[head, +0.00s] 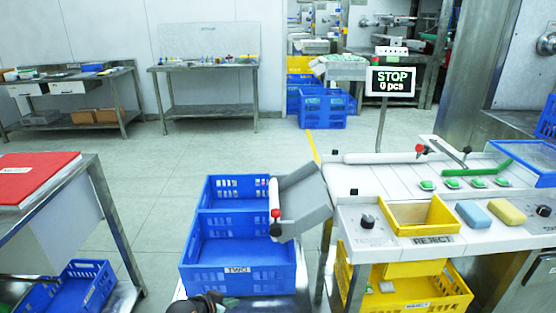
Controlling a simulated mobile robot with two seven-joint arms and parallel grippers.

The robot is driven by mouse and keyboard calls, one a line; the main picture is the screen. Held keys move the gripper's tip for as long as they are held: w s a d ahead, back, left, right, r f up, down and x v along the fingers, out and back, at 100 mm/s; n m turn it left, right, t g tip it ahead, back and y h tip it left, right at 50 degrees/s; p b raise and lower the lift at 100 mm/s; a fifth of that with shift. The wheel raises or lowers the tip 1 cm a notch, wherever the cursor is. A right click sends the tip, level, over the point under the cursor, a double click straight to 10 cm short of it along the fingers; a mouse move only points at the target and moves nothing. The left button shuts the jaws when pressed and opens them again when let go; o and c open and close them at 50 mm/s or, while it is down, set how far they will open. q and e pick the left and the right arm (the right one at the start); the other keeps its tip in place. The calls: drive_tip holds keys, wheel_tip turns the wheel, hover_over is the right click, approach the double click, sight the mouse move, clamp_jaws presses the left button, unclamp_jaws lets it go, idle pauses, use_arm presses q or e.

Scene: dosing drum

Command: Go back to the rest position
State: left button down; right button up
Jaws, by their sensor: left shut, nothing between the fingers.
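Only a small dark part of my left gripper (208,303) shows, at the bottom edge of the head view. It is shut and empty, in front of the blue crate labelled TWO (236,279). Its fingertips are hard to make out. My right gripper is not in view.
A grey chute (305,203) tilts over the blue crates. The white machine table (364,188) at right carries a yellow REJECT bin (421,214), and a STOP 0 pcs display (391,82) stands behind it. A table with a red board (36,178) is at left. Open floor (150,200) lies between.

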use_arm(q)
drive_tip(key=s+d+n+p, duration=0.1)
drive_tip(key=s+d+p, duration=0.25)
drive_tip(key=s, duration=1.05)
drive_tip(key=s+a+r+n+p, duration=0.1)
drive_tip(key=s+a+r+p, duration=0.1)
drive_tip(key=s, duration=0.6)
drive_tip(key=s+a+r+n+t+y+p, duration=0.1)
drive_tip(key=s+a+r+p, duration=0.2)
drive_tip(key=s+r, duration=0.2)
drive_tip(key=s, duration=0.3)
drive_tip(key=shift+r+y, duration=0.2)
drive_tip(key=shift+y, duration=0.1)
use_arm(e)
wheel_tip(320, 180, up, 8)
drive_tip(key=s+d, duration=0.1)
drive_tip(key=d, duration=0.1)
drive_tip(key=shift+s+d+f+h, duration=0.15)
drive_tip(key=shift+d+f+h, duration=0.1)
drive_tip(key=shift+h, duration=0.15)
use_arm(q)
drive_tip(key=shift+d, duration=0.1)
